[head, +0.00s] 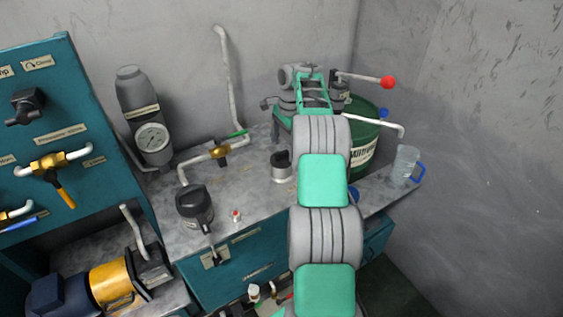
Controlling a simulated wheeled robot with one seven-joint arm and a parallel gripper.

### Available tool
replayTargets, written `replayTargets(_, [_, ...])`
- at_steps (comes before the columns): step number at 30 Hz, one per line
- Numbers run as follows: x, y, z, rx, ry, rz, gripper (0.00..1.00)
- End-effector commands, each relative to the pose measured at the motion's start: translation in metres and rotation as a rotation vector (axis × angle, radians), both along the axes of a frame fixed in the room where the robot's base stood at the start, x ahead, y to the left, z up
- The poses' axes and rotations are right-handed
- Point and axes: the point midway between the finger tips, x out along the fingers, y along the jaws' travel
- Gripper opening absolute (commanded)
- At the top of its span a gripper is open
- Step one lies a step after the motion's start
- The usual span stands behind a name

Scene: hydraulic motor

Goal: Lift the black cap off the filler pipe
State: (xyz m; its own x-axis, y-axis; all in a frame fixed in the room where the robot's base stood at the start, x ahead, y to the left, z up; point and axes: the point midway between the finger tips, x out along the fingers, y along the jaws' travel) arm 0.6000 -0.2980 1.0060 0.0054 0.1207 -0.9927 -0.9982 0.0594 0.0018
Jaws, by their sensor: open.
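The black cap (281,158) sits upright on the short, light metal filler pipe (282,174) on the grey worktop, just left of my arm. My gripper (277,136) is at the far end of my green and grey arm. In the picture it is above the cap and apart from it. It is open, and nothing shows held in it. My wrist and arm hide part of it, so its fingers are hard to make out and its height over the worktop is unclear.
A brass-valved pipe (219,152), a gauge unit (152,138) and a black-topped canister (194,205) stand left of the cap. A green drum (364,143), a red-knobbed lever (387,82) and a clear jug (405,164) are at right. Bare worktop surrounds the pipe's front left.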

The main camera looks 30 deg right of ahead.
Motion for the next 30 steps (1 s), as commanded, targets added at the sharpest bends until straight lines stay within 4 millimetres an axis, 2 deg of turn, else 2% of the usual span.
replayTargets(1, [0.000, 0.001, -0.013, 0.000, 0.001, 0.000, 0.99])
replayTargets(8, [0.003, 0.008, -0.046, 0.001, 0.000, 0.002, 0.99])
replayTargets(16, [0.003, 0.008, -0.051, -0.001, -0.002, 0.002, 0.99])
replayTargets(30, [0.003, 0.008, -0.051, -0.001, -0.001, 0.002, 0.61])
